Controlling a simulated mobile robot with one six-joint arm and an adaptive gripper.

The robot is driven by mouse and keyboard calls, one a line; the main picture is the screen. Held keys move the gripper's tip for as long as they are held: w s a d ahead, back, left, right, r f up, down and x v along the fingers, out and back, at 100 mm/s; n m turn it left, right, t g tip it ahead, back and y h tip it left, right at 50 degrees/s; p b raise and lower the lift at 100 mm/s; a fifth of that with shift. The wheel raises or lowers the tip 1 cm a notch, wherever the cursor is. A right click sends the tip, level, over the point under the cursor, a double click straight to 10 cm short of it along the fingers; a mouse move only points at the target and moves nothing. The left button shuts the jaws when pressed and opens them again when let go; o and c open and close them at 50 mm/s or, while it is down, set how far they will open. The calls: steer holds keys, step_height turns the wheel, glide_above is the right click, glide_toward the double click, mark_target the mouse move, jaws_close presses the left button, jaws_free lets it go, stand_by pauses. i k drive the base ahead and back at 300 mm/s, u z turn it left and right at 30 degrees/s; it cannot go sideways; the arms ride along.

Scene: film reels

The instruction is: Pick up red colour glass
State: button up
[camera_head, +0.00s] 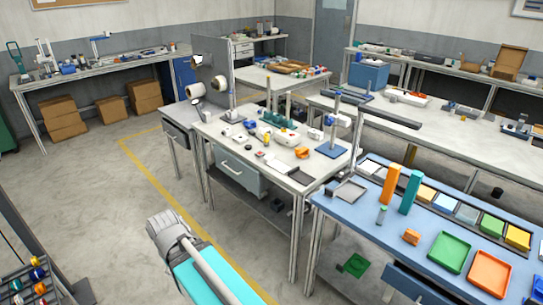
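I cannot make out a red glass for certain in the head view. The nearest in colour are an upright orange block or cylinder (391,184) on the blue-topped bench at the right, and a small orange object (301,153) on the middle workbench. My grey and cyan arm (195,262) rises from the bottom edge, over the floor. The fingers of my gripper do not show.
The blue-topped bench (341,211) holds a teal upright piece (410,191), a green tray (449,252) and an orange tray (490,271). The middle workbench (210,129) is cluttered. A rack of small spools (38,273) stands at lower left. Open floor (105,195) lies left of the benches.

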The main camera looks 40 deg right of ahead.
mark_target(260, 154)
steer(key=z, duration=1.15)
steer(key=k, duration=0.9)
steer(key=z, duration=0.1)
steer(key=i, duration=0.85)
steer(key=u, duration=0.05)
